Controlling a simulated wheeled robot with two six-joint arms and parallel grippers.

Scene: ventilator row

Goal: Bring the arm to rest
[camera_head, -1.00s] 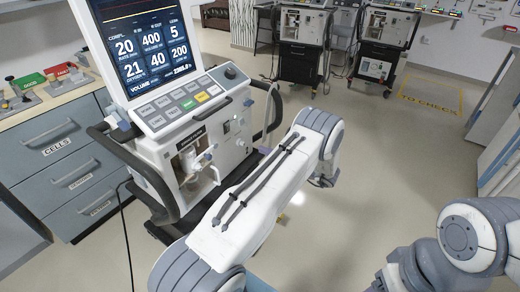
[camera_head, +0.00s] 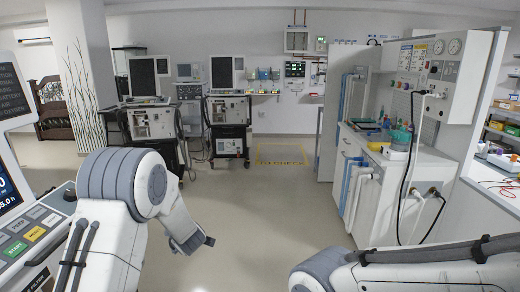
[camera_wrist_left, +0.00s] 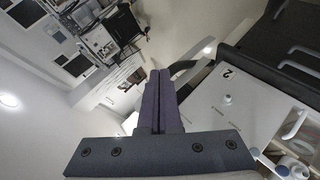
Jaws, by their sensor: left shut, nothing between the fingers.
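My left arm comes in from the lower left in the head view. The fingers appear clear of any object. A white panel marked 2 (camera_wrist_left: 222,98) is to their right, under a dark handled part. My right arm's links cross the lower right of the head view; its gripper is outside the frame.
A ventilator (camera_head: 32,232) with a button panel is close at the left edge. More ventilators (camera_head: 150,120) stand at the back wall. A counter (camera_head: 420,160) with bottles and hoses is at the right. The middle floor (camera_head: 265,215) is clear, with a yellow floor marking (camera_head: 281,154) beyond.

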